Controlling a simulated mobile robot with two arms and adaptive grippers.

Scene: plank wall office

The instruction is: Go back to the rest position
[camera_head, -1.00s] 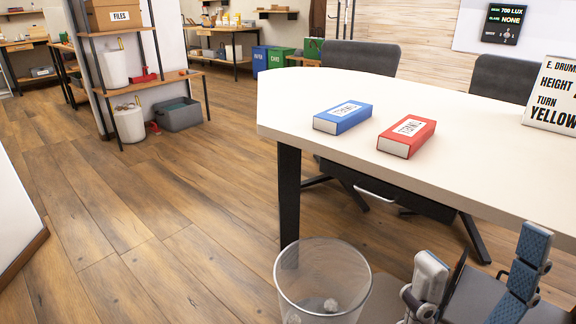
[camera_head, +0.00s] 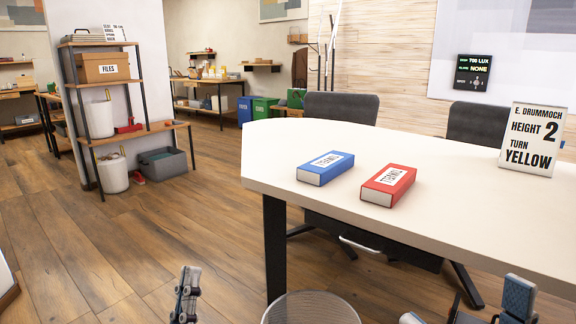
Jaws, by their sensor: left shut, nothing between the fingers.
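My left gripper (camera_head: 186,296) shows at the bottom edge, left of centre, over the wooden floor. Its fingers are together, pointing up, with nothing between them. It is apart from the table. Grey and blue parts of my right gripper (camera_head: 512,302) show at the bottom right, in front of the table; most of it is cut off by the frame, so its jaws cannot be judged. A blue box (camera_head: 325,167) and a red box (camera_head: 388,185), each with a white label, lie on the white table (camera_head: 455,215), clear of both grippers.
A wire bin (camera_head: 311,310) stands at the bottom, close to the table's dark leg (camera_head: 275,250). A sign reading height 2, turn yellow (camera_head: 532,139) stands on the table. Two dark chairs (camera_head: 340,107) are behind it. A shelf unit (camera_head: 130,137) stands at left. The floor at left is open.

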